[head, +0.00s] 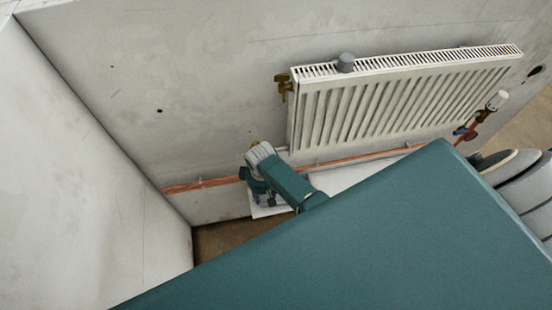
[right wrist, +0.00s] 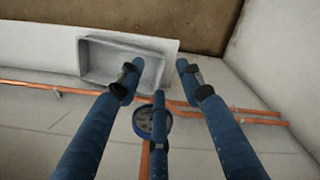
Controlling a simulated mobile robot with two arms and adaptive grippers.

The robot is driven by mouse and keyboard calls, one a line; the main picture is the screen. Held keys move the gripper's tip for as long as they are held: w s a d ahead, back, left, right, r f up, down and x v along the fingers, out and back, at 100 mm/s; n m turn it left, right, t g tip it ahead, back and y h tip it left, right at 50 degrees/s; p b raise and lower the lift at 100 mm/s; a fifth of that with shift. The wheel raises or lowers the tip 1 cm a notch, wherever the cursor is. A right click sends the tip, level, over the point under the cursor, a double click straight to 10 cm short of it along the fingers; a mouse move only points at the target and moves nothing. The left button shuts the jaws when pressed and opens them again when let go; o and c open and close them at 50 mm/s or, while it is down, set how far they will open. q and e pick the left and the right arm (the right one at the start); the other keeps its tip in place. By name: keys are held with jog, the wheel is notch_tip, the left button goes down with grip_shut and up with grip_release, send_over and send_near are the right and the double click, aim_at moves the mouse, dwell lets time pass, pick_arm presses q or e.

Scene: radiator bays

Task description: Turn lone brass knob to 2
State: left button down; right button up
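A brass fitting (head: 283,88) sits at the upper left end of the white radiator; it may be the brass knob, but no number can be read on it. My right gripper (head: 262,190) is low by the wall, left of and below the radiator, apart from the brass fitting. In the right wrist view its blue fingers (right wrist: 157,76) are spread with nothing between the tips. A round blue-rimmed piece (right wrist: 143,122) shows behind the middle finger, partly hidden, on a copper pipe; I cannot tell whether it turns. My left gripper is not in view.
The radiator (head: 390,100) carries a grey cap (head: 345,62) on top and a white-headed valve (head: 497,100) at its right. Copper pipes (right wrist: 60,92) run along the wall. A grey tray-like box (right wrist: 95,62) lies near the fingertips. A side wall (head: 80,170) closes the left.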

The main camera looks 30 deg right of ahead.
jog(key=s+d+f+b, duration=0.1)
jog(key=s+f, duration=0.6)
jog(key=f, duration=0.1)
jog(key=shift+f, duration=0.15)
jog(key=shift+d, duration=0.1)
jog(key=s+d+f+b, duration=0.1)
jog(key=s+f+b, duration=0.2)
jog(key=s+f, duration=0.4)
jog(key=s+d+f+m+b, duration=0.1)
jog(key=s+d+f+b, duration=0.1)
jog(key=s+f, duration=0.5)
jog(key=s+d+f+b, duration=0.1)
jog(key=s+f+b, duration=0.3)
jog(key=s, duration=1.3)
notch_tip(320, 180, down, 4)
jog(key=shift+d+r+m+t, duration=0.25)
jog(key=shift+d+m+t, duration=0.05)
jog(key=shift+d+m, duration=0.1)
